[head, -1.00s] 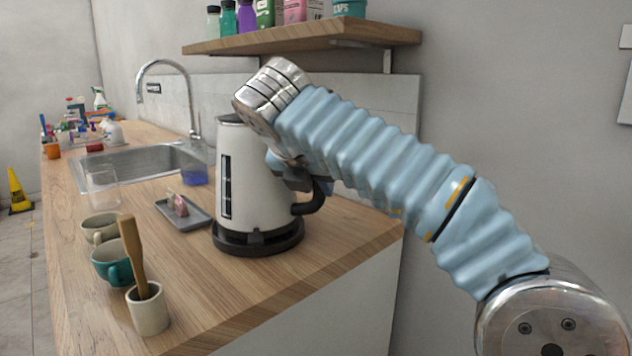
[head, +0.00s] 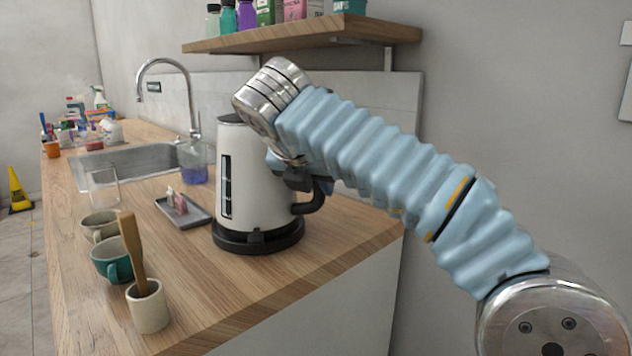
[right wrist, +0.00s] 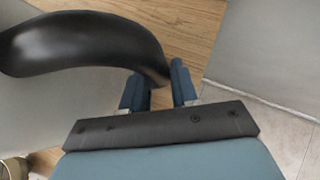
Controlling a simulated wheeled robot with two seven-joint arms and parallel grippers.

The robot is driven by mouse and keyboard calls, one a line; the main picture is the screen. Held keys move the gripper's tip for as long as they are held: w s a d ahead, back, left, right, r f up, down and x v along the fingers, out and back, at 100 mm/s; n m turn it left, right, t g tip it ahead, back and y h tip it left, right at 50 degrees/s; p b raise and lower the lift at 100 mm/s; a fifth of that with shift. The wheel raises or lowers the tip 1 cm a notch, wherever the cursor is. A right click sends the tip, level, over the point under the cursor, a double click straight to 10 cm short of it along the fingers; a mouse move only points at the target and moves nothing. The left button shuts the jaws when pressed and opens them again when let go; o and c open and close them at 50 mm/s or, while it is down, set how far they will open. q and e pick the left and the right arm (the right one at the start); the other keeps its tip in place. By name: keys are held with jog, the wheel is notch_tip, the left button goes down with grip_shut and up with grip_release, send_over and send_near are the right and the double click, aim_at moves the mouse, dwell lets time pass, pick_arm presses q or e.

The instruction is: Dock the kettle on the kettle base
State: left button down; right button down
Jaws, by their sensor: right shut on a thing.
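The kettle (head: 252,185) is light grey with a black handle and a dark water window. It stands upright on the round black kettle base (head: 262,243) on the wooden counter, and I see no clear gap between them. My right gripper (head: 308,184) is at the kettle's handle side, partly hidden by my own arm. In the right wrist view the black handle (right wrist: 95,42) runs to the fingers of my right gripper (right wrist: 162,88), which are shut on it. The left gripper is not in view.
A grey tray (head: 190,220) with small items lies left of the kettle. Cups (head: 112,258) and a pot (head: 148,308) holding a wooden tool stand near the front edge. A sink (head: 125,160) with a tap is behind. A shelf (head: 300,38) hangs above.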

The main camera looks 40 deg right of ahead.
jog(key=shift+f+b, duration=0.3)
jog(key=shift+b, duration=0.05)
jog(key=c, duration=1.1)
grip_release()
jog(key=shift+c, duration=0.2)
jog(key=shift+f, duration=0.15)
jog(key=shift+p+v, duration=0.65)
jog(key=shift+v, duration=0.85)
jog(key=v, duration=0.8)
